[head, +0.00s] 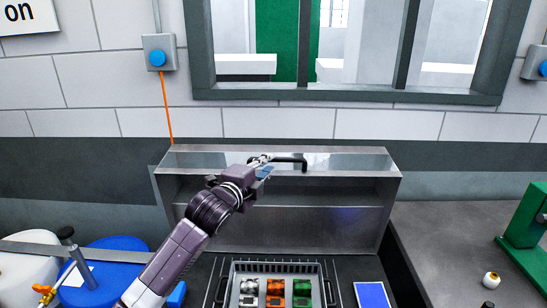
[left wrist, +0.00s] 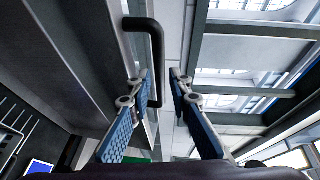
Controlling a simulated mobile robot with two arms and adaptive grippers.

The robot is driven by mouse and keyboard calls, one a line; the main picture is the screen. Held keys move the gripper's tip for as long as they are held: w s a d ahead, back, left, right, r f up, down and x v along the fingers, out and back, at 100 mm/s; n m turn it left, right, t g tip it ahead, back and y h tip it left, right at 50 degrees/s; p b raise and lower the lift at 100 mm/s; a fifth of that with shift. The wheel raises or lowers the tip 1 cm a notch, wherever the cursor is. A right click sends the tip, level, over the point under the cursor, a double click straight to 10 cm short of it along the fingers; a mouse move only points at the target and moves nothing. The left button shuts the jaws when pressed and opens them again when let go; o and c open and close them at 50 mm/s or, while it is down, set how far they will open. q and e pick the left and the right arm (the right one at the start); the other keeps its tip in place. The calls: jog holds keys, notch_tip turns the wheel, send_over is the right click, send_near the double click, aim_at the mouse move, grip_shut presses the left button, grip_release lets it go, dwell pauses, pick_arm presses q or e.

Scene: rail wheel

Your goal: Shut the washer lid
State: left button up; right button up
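The washer (head: 320,228) is a grey metal box against the wall. Its lid (head: 350,162) is the shiny upper panel, standing raised above a dark opening. A black bar handle (head: 291,160) is on the lid; it also shows large in the left wrist view (left wrist: 157,55). My left gripper (head: 268,163) is at the left part of the handle. In the left wrist view its two blue-padded fingers (left wrist: 160,76) are apart, with the handle bar in line with the gap between them; I cannot tell whether they touch it. My right gripper is not in view.
A tray (head: 234,268) with white, orange and green parts sits in front of the washer. A blue-topped container (head: 110,272) is at the left. A green stand (head: 522,235) and a small round part (head: 491,280) are on the right counter.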

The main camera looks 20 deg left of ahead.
aim_at(274, 160)
pick_arm(q)
jog(key=shift+w+d+f+p, duration=0.15)
jog(key=shift+w+p, duration=0.25)
jog(key=shift+w, duration=0.75)
jog(key=shift+w+d+f+p, duration=0.15)
jog(key=shift+w+p, duration=0.2)
jog(key=shift+w, duration=0.8)
jog(key=shift+c, duration=0.7)
grip_shut()
